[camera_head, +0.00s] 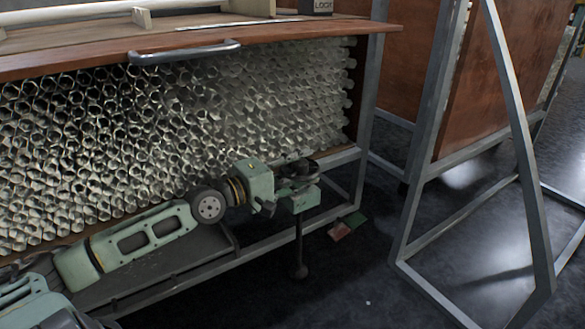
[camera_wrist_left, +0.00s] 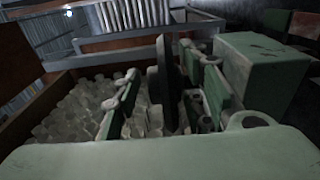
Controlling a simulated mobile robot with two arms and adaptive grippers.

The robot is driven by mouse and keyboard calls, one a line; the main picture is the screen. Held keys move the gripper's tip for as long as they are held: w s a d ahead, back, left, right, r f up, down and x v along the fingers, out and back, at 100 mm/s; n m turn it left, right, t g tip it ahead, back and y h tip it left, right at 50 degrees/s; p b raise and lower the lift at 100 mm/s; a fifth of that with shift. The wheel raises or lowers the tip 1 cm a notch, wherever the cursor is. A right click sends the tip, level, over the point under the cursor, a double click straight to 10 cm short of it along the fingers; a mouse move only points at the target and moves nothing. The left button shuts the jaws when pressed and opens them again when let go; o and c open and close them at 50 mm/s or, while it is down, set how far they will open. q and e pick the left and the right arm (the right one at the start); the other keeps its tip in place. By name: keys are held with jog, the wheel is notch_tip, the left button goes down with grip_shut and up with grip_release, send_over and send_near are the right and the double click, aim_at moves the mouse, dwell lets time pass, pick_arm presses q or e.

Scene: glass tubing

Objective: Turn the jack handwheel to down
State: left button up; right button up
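The jack (camera_head: 299,201) is a green housing on a thin dark post with a round foot, at the table's lower right corner in the head view. Its dark handwheel (camera_head: 297,171) sits at the top, mostly hidden by my gripper. My left gripper (camera_head: 292,163) reaches it from the left. In the left wrist view, a dark upright edge (camera_wrist_left: 165,85), which looks like the wheel's rim, stands between my green fingers (camera_wrist_left: 160,80). Gaps show beside it, so the fingers look open around it. A green box (camera_wrist_left: 262,72), probably the jack housing, is close on the right. My right gripper is not in view.
A wooden-edged table (camera_head: 290,36) holds a large stack of glass tubes (camera_head: 180,130) behind my arm. A red and a green patch (camera_head: 345,225) lie on the floor beside the jack. A grey metal frame (camera_head: 425,150) stands at right, with open floor before it.

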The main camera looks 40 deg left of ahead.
pick_arm(q)
jog(key=shift+s+a+f, duration=0.1)
jog(key=shift+s, duration=0.3)
jog(key=v, duration=1.1)
